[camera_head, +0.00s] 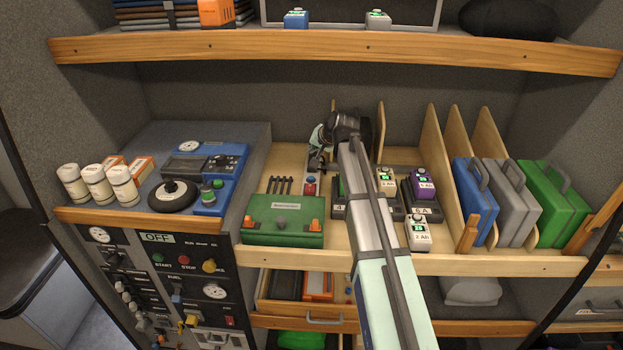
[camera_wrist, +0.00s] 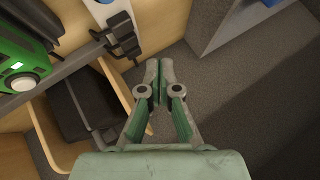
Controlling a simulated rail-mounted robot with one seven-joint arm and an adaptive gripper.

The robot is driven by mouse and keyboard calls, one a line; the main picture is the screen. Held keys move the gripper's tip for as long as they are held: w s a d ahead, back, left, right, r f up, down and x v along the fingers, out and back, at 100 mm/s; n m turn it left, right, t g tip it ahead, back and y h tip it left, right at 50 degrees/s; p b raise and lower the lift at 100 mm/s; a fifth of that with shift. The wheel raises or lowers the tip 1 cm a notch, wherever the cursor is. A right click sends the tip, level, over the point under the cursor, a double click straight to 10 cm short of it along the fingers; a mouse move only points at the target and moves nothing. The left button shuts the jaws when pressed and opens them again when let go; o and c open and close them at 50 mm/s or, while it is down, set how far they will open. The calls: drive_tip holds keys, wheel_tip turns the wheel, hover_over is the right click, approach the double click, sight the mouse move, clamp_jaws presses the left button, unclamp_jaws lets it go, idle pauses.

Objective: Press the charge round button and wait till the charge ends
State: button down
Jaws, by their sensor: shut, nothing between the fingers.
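My gripper (camera_head: 318,165) hangs over the middle of the wooden shelf, in front of its back wall. In the wrist view its fingers (camera_wrist: 158,68) are together and empty, touching no button. Black chargers (camera_head: 428,207) stand right of my gripper, carrying batteries such as a cream one (camera_head: 385,180), a purple one (camera_head: 424,184) and a white one (camera_head: 417,232). A charger behind my arm is partly hidden. In the wrist view, a green unit (camera_wrist: 12,48) with a lit patch and a pale round button (camera_wrist: 23,82) is at the left, apart from the fingers. Whether this is the charge button, I cannot tell.
Upright wooden dividers (camera_head: 433,140) and blue, grey and green cases stand right. The blue machine (camera_head: 200,165) is at the left.

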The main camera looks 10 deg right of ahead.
sight(312, 178)
drive_tip(key=shift+f, duration=0.15)
drive_tip(key=shift+f+b, duration=2.15)
drive_tip(key=shift+f, duration=2.1)
drive_tip(key=shift+f, duration=0.15)
drive_tip(key=shift+f, duration=0.3)
drive_tip(key=shift+f+b, duration=0.4)
drive_tip(key=shift+b, duration=0.1)
drive_tip(key=shift+r, duration=0.15)
drive_tip(key=shift+r+p, duration=0.45)
drive_tip(key=shift+r, duration=0.25)
drive_tip(key=shift+r, duration=0.15)
drive_tip(key=shift+r+p, duration=1.2)
drive_tip(key=shift+r, duration=1.15)
